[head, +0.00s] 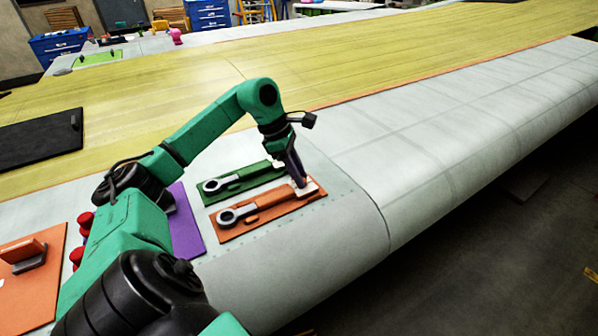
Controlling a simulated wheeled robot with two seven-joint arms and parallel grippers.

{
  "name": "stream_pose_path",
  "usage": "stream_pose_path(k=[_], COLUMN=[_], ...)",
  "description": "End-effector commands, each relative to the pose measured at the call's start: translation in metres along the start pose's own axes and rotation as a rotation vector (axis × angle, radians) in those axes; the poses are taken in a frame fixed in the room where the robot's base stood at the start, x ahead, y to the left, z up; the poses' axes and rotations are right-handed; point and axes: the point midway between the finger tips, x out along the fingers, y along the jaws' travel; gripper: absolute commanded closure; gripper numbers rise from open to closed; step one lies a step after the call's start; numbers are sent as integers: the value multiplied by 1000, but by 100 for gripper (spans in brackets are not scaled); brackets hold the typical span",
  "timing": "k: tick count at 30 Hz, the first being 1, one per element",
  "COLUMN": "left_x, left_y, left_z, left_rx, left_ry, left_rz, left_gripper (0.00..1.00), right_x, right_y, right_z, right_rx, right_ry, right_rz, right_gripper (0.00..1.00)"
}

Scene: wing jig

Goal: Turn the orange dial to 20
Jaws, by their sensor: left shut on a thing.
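An orange torque wrench (265,204) lies on an orange mat (233,233) on the pale wing surface. Its ring head points left and its dial end points right. My left gripper (300,184) points down and is shut on the orange dial at the right end of this wrench. The fingers hide most of the dial, and its scale is too small to read. A green wrench (237,179) lies on a green mat just behind, apart from the fingers. My right gripper is out of view.
A purple mat (186,228) lies left of the wrenches, partly behind my arm. Red knobs (86,220) and another orange mat (38,285) with a block are at far left. A black panel (40,140) lies behind. The wing's rounded edge drops to the floor at right.

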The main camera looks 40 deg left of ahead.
Motion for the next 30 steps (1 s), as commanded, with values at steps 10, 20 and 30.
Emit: stream_pose_path(k=[10, 20, 30], left_x=[-3, 0, 0], left_y=[3, 4, 5], left_z=[2, 2, 2], left_rx=[285, 464, 519], left_ry=[-2, -1, 0], left_rz=[-118, -192, -215], left_gripper=[100, 100, 100], right_x=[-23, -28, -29], right_y=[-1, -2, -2], right_z=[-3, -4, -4], right_rx=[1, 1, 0], right_ry=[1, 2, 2], right_rz=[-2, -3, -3], right_gripper=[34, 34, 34])
